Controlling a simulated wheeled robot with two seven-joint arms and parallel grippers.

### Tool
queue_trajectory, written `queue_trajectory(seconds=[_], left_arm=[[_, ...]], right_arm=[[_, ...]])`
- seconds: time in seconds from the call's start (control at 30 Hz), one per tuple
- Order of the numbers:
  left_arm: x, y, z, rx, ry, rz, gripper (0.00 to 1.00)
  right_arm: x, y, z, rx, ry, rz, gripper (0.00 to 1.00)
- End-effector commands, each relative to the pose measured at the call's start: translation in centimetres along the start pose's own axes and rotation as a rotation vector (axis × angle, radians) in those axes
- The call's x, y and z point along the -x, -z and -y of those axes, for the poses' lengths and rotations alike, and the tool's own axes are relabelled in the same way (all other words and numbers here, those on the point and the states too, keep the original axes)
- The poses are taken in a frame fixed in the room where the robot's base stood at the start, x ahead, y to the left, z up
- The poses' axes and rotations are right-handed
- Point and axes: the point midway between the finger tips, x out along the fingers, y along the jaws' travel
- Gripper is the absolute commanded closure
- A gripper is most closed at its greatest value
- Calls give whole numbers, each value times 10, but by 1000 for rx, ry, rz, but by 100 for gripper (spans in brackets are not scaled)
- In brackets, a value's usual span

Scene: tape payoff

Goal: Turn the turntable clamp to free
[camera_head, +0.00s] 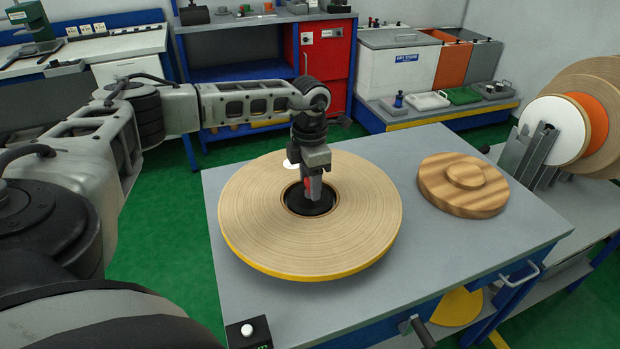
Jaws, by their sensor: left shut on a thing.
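A large tan tape roll (245,215) lies flat on the grey table, with a yellow lower edge. A black hub (318,208) sits in its round middle opening. My left gripper (312,190) points straight down over the middle of the roll. Its fingers are shut on a small part with a bit of red showing, which I take to be the turntable clamp (307,182). The fingers hide most of that part, so its turned position cannot be told. My right gripper is not in view.
A round wooden disc with a knob (463,184) lies on the table (510,245) right of the roll. A small box with a white button (248,331) sits at the front left edge. Several upright rolls (590,110) and metal profiles (537,147) stand at the right.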

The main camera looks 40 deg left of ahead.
Motion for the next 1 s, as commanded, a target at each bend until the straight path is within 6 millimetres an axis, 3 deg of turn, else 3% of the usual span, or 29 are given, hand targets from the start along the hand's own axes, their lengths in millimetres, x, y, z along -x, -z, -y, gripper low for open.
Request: queue_trajectory(seconds=[0.37, 1.0], left_arm=[[2, 0, 0, 142, 0, 0, 72], [3, -1, 0, 733, 1, 2, 72]], right_arm=[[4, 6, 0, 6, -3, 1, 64], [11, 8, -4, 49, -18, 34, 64]])
